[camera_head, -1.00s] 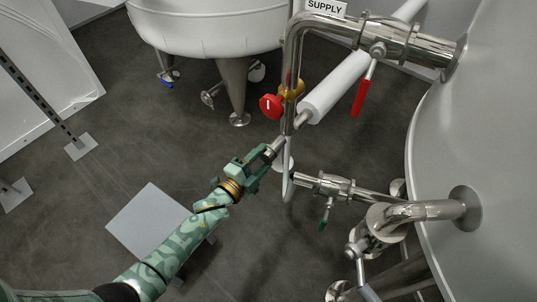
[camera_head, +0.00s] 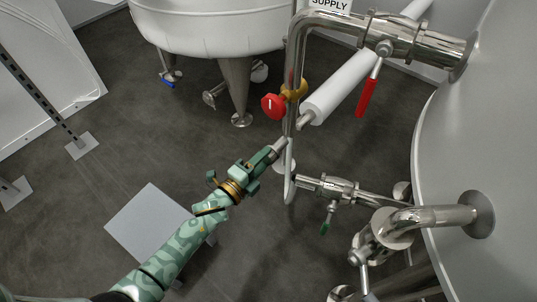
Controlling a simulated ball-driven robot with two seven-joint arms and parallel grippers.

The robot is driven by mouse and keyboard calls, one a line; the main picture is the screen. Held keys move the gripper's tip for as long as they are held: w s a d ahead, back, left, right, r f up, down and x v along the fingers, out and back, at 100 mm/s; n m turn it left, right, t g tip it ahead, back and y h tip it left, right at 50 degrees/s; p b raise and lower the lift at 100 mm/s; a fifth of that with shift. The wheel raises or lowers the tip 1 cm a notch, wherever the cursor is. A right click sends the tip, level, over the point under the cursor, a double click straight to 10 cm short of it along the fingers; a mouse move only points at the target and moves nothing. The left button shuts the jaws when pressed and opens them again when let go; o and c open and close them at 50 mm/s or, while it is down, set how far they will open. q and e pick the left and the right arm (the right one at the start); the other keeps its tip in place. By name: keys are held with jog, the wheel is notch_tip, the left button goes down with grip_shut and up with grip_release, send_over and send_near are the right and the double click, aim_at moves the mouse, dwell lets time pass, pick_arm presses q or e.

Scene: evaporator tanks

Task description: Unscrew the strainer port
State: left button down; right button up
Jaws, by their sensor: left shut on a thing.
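The strainer port (camera_head: 279,146) is a short steel cylinder sticking out down and left from the vertical steel pipe (camera_head: 293,65). My left gripper (camera_head: 269,155), green with an orange-gold wrist ring, reaches it from the lower left. Its fingers are closed around the outer end of the port, and they hide that end. The port's inner part still shows between the fingers and the pipe. I cannot tell whether the port has turned. My right gripper is not in this view.
A red round knob (camera_head: 273,106) on a brass valve sits just above the port. A red-handled valve (camera_head: 367,97) and a green-handled valve (camera_head: 326,222) are on the right, beside the large tank (camera_head: 470,130).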

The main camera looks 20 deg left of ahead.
pick_arm(q)
jog(key=shift+f+n, duration=0.1)
jog(key=shift+n, duration=1)
jog(key=n+p, duration=0.1)
jog(key=n, duration=0.4)
jog(key=shift+f+p, duration=0.1)
jog(key=shift+p, duration=0.2)
jog(key=shift+n, duration=0.3)
